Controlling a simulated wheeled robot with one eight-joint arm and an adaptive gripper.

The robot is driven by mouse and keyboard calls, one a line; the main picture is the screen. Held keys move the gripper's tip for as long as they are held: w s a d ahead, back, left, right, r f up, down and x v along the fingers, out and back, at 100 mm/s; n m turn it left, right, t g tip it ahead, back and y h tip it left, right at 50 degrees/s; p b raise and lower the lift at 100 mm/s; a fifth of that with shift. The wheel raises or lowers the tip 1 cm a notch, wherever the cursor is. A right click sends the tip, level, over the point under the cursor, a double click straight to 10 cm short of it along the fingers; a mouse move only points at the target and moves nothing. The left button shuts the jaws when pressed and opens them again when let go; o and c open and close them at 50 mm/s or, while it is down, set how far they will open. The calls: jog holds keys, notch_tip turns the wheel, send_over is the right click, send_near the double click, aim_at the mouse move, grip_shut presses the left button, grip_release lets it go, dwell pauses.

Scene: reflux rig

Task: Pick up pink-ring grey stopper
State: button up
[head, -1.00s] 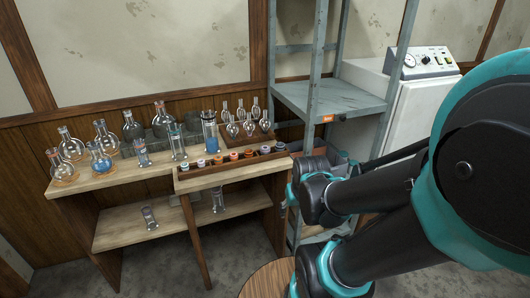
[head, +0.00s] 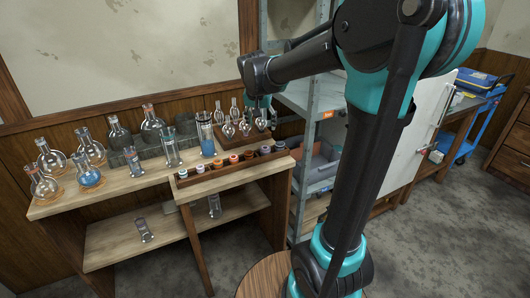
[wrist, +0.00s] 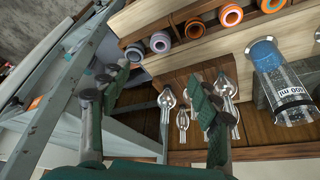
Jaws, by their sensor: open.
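A row of stoppers lies in a long wooden rack (head: 228,174) at the table's right front. The second stopper from the rack's right end (head: 265,150) has a pinkish-lilac ring and best fits the pink-ring grey stopper. In the head view my gripper (head: 262,106) hangs over the back right of the table, behind the rack, touching no stopper that I can see.
Small glass flasks (wrist: 182,120) stand in a wooden holder below the jaws. A cylinder with blue liquid (head: 206,135) stands left of them. A grey metal shelf (head: 308,100) rises close at the right. More flasks (head: 88,174) fill the table's left side.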

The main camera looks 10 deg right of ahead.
aim_at(265, 146)
jog(key=x, duration=1.5)
jog(key=shift+s+a, duration=0.1)
jog(key=c, duration=1)
jog(key=shift+r, duration=0.1)
jog(key=shift+c, duration=0.2)
notch_tip(265, 146, up, 20)
jog(key=shift+s, duration=0.1)
